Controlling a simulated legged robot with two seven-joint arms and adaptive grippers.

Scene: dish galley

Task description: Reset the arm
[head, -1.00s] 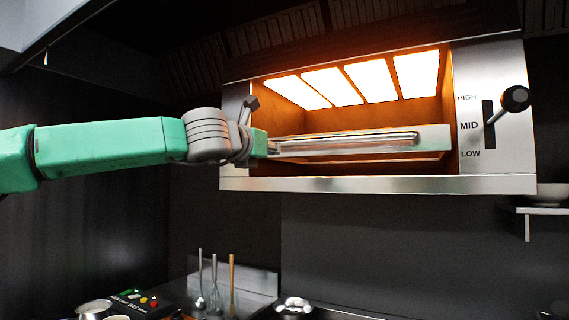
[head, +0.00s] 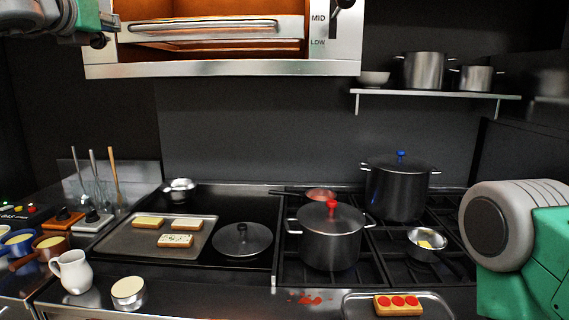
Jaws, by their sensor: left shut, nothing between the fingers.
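My left gripper (head: 99,40) is at the top left in the head view, beside the left end of the salamander grill (head: 215,69). Its fingers are small and dark, shut and empty, and part of the arm is cut off by the frame's top edge. The grill's rack with its handle (head: 205,28) shows inside the glowing opening. My right arm shows as a grey and green link at the right edge; its gripper is out of view.
Below are a flat griddle with a tray (head: 117,238) of toast, a lid (head: 242,240), a red-knobbed pot (head: 331,236) and a tall blue-knobbed pot (head: 398,190). A white jug (head: 72,272) stands front left. A shelf (head: 435,94) holds pots at right.

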